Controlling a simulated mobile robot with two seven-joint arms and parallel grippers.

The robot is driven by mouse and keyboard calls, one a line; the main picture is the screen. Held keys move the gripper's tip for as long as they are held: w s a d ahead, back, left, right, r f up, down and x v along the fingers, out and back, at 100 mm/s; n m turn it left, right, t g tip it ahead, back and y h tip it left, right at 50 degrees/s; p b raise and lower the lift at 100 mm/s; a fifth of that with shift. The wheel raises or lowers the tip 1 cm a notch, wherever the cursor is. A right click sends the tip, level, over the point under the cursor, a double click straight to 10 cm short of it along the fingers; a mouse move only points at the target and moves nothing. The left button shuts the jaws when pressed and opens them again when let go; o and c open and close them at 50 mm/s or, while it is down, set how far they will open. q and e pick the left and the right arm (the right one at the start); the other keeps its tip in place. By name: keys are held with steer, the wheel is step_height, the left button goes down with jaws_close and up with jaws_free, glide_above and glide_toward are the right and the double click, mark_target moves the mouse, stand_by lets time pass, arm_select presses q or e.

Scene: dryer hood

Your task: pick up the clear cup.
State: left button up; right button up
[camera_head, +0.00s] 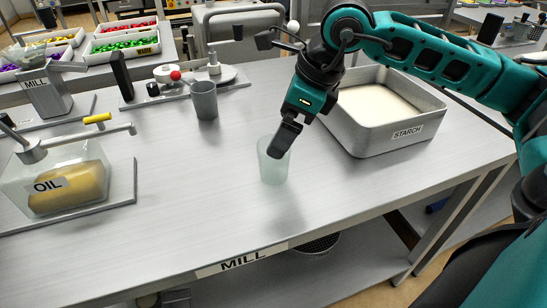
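The clear cup (272,168), pale and see-through, stands upright on the metal table in the middle of the view. My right gripper (282,142), on the teal arm coming in from the right, points down at the cup's rim. Its dark fingers overlap the cup's upper right side in the picture. The fingers are seen nearly edge-on, so I cannot tell how far apart they are or whether they touch the cup. My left gripper is not in view.
A grey cup (204,100) stands behind and to the left. The starch bin (392,138) stands right of the gripper, below my arm. The oil box (62,188) and the mill (46,95) are at left. The table's front middle (190,225) is clear.

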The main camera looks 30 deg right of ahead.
mark_target(274, 161)
steer(key=x, duration=0.8)
steer(key=shift+s+d+f, duration=0.1)
steer(key=shift+s, duration=0.05)
steer(key=c, duration=1)
steer(key=shift+c, duration=0.2)
